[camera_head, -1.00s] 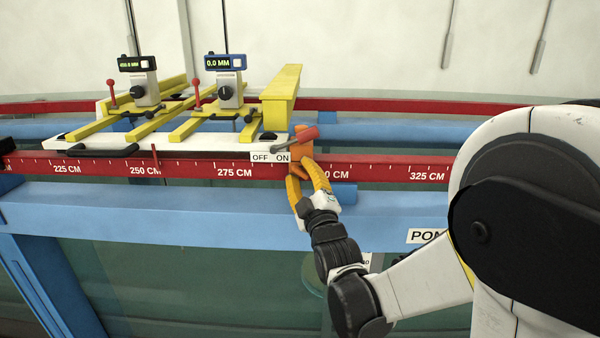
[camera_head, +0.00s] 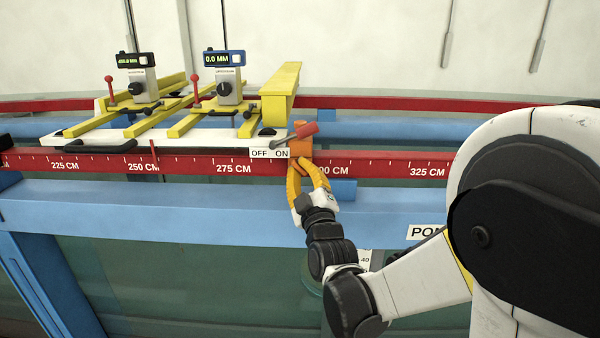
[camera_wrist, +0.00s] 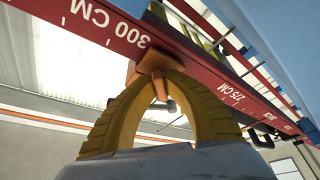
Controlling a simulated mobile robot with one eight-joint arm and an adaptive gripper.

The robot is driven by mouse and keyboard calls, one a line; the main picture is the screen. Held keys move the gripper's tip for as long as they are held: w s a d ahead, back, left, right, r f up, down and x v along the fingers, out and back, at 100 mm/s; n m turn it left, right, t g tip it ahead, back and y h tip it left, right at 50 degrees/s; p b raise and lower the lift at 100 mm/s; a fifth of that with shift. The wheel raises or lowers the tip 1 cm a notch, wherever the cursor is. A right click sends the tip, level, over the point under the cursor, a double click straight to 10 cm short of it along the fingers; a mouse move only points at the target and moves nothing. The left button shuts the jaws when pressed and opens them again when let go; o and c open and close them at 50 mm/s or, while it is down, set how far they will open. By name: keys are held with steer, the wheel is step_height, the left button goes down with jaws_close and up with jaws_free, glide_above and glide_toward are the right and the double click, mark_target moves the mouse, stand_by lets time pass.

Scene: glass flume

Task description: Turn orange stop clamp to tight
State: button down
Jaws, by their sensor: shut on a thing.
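The orange stop clamp (camera_head: 301,149) sits on the red scale rail (camera_head: 380,168), just right of the OFF/ON label and beside the 300 CM mark. A red-ended lever (camera_head: 304,130) with a grey rod tilts up to the right at its top. My gripper (camera_head: 304,166), with yellow fingers, reaches up from below and is shut on the clamp's lower part. In the wrist view the fingertips (camera_wrist: 158,72) close on the underside of the orange clamp (camera_wrist: 153,60). The exact grip contact is partly hidden by the fingers.
A white carriage (camera_head: 200,143) with yellow bars and two gauges stands left of the clamp; the blue gauge (camera_head: 224,59) reads 0.0 MM. A yellow beam (camera_head: 281,92) rises close behind the clamp. A blue beam (camera_head: 150,208) runs below the rail. The rail to the right is clear.

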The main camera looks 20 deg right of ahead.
steer(key=m+h+b, duration=0.1)
steer(key=m, duration=0.2)
steer(key=m+h+b, duration=0.2)
steer(key=m, duration=0.2)
steer(key=shift+a+f+t, duration=0.1)
steer(key=shift+f+t, duration=0.05)
steer(key=shift+t, duration=0.15)
steer(key=m+h, duration=0.1)
steer(key=m, duration=0.1)
steer(key=m+h+b, duration=0.1)
steer(key=m+h, duration=0.1)
steer(key=m, duration=0.1)
steer(key=m+g+h+b, duration=0.1)
steer(key=m, duration=0.2)
steer(key=shift+h, duration=0.3)
steer(key=shift+m, duration=0.4)
steer(key=c, duration=1.5)
jaws_free()
steer(key=shift+o, duration=0.2)
steer(key=v, duration=1.1)
steer(key=shift+s+a, duration=0.2)
steer(key=shift+s, duration=0.2)
